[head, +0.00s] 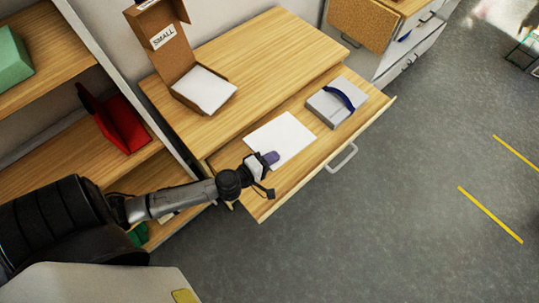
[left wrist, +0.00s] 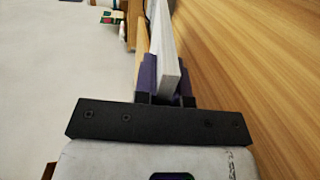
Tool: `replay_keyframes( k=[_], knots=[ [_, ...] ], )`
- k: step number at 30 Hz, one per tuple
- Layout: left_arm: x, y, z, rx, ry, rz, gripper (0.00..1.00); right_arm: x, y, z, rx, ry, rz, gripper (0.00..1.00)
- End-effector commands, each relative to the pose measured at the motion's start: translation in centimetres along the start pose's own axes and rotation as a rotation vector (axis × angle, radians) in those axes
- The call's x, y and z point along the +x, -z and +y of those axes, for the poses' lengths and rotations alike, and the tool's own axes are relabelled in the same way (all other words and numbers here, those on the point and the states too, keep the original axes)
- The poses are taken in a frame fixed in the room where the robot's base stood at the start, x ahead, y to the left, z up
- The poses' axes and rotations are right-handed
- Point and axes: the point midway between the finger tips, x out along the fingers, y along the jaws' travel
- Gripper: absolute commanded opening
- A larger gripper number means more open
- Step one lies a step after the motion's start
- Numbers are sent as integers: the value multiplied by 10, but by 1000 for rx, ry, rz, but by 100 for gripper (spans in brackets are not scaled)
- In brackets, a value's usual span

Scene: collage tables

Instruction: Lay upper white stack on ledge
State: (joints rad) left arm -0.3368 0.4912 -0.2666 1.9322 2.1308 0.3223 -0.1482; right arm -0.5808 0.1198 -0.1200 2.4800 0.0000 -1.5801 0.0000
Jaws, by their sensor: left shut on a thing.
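A flat white stack (head: 284,136) shows over the pulled-out wooden drawer (head: 262,205). My left gripper (head: 270,158) reaches in from the left and is shut on the stack's near edge. In the left wrist view the purple fingers (left wrist: 166,78) pinch the white stack (left wrist: 164,45), seen edge-on with wood close on its right. I cannot tell whether the stack touches the drawer surface. A second white stack (head: 205,89) lies in an open brown box marked SMALL on the wooden top (head: 250,50). My right gripper is not in view.
The drawer handle (head: 343,158) sticks out in front. Shelves at left hold a green block (head: 12,58) and a red holder (head: 122,125). The grey floor at right is mostly clear.

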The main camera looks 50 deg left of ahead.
Motion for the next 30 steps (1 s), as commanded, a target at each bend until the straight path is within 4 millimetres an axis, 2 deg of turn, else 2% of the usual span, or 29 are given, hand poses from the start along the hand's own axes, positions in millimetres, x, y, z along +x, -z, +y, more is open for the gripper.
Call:
replay_keyframes(
  k=[6, 30],
  knots=[
    [11, 1, -10, 2, -2, 0, 0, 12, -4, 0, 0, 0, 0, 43],
    [37, 3, -42, 2, -2, 1, 0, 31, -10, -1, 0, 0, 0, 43]
  ],
)
